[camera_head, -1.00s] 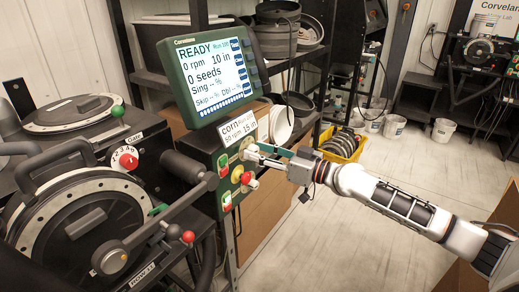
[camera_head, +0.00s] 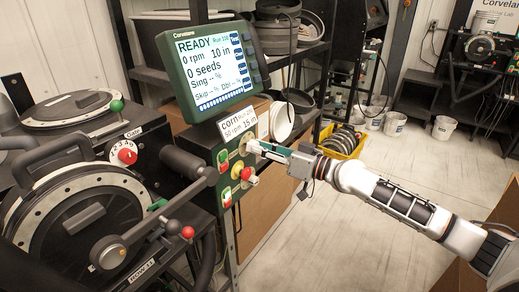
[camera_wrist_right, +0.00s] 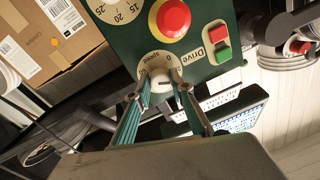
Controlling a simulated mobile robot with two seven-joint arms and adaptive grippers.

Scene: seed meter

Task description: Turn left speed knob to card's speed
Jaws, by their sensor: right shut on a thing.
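The control panel (camera_head: 222,180) stands under the green monitor (camera_head: 215,70). The card (camera_head: 238,123) on the panel reads corn, 50 rpm, 15 in. My right gripper (camera_head: 256,149) comes in from the right at the panel's upper part, just below the card. In the right wrist view its two green fingers (camera_wrist_right: 158,100) are shut on a pale round knob (camera_wrist_right: 160,82) with a number scale around it. The fingers hide part of the knob and scale, so its exact setting is not legible. My left gripper is not in view.
A red stop button (camera_wrist_right: 170,18) on a yellow base sits close by the held knob, with a red and green switch (camera_wrist_right: 217,42) beside it. Another dial (camera_wrist_right: 118,10) is partly cut off. The seed meter (camera_head: 85,215) with its handle stands left of the panel.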

